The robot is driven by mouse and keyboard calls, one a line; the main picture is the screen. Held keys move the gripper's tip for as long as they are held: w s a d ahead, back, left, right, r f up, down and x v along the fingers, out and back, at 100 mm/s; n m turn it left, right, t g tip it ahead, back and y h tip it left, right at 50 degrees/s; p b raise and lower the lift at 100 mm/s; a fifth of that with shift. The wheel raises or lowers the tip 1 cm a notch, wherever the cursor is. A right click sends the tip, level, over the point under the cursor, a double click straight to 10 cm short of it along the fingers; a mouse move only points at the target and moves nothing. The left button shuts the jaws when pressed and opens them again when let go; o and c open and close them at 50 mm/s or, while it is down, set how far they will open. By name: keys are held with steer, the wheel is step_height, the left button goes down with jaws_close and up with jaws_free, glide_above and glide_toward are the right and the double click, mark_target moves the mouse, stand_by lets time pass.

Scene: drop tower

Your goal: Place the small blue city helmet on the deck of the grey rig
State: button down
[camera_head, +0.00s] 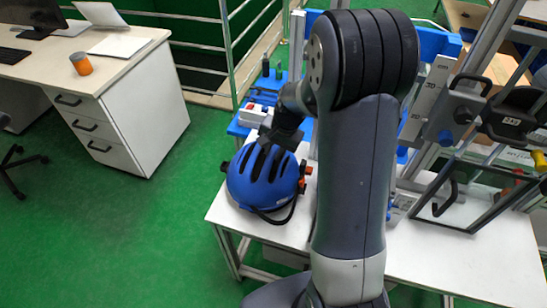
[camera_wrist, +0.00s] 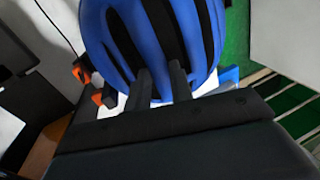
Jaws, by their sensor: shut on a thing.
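The blue helmet (camera_head: 262,180) with black vents and a dark strap is at the left end of the white table in the head view. My gripper (camera_head: 277,137) is above it, shut on its upper shell. In the wrist view the helmet (camera_wrist: 199,35) fills the top middle, and my fingers (camera_wrist: 161,84) close on its shell at a black vent. I cannot tell whether the helmet touches the table. The grey rig (camera_head: 437,85), with metal posts and a marked scale, stands right of my arm. My arm hides part of it, and its deck is not clearly visible.
The white table (camera_head: 480,262) has free room at its front right. A blue tray (camera_head: 238,128) with a red and white box (camera_head: 252,114) and small tools is behind the helmet. A framed panel with black handles (camera_head: 462,190) stands at the right. A desk (camera_head: 120,75) is at far left.

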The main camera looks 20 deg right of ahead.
mark_target(274, 155)
steer(key=shift+f, duration=1.6)
steer(key=c, duration=1.3)
jaws_free()
steer(key=shift+o, duration=0.2)
steer(key=v, duration=1.2)
